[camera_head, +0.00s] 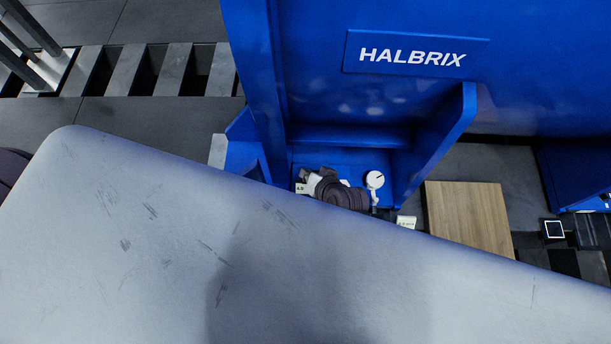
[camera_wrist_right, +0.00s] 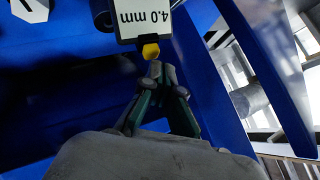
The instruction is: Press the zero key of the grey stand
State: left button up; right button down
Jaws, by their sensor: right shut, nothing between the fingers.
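My right gripper (camera_wrist_right: 160,72) is shut and empty in the wrist view, its fingertips together just short of a small yellow piece (camera_wrist_right: 151,51). That piece sits at the edge of a white label (camera_wrist_right: 133,17) reading 4.0 mm, upside down. I cannot tell whether the tips touch it. In the head view the dark right gripper (camera_head: 342,192) is low in the blue bay, beside a white round dial (camera_head: 375,179) with a black needle. I cannot make out a grey stand or a marked zero key with certainty; the gripper and a pale surface hide part of the bay. My left gripper is not in view.
Blue side walls of the HALBRIX (camera_head: 412,56) housing flank the bay closely. A wooden board (camera_head: 468,215) lies to the right, with a small dark-framed screen (camera_head: 553,229) beyond it. A large pale scratched surface fills the head view's foreground.

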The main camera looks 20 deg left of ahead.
jog(key=shift+f, duration=0.45)
dwell(0.4)
jog(key=shift+r, duration=0.1)
jog(key=shift+r+p, duration=0.75)
jog(key=shift+r, duration=0.1)
notch_tip(320, 180, up, 5)
jog(key=p, duration=0.5)
dwell(0.9)
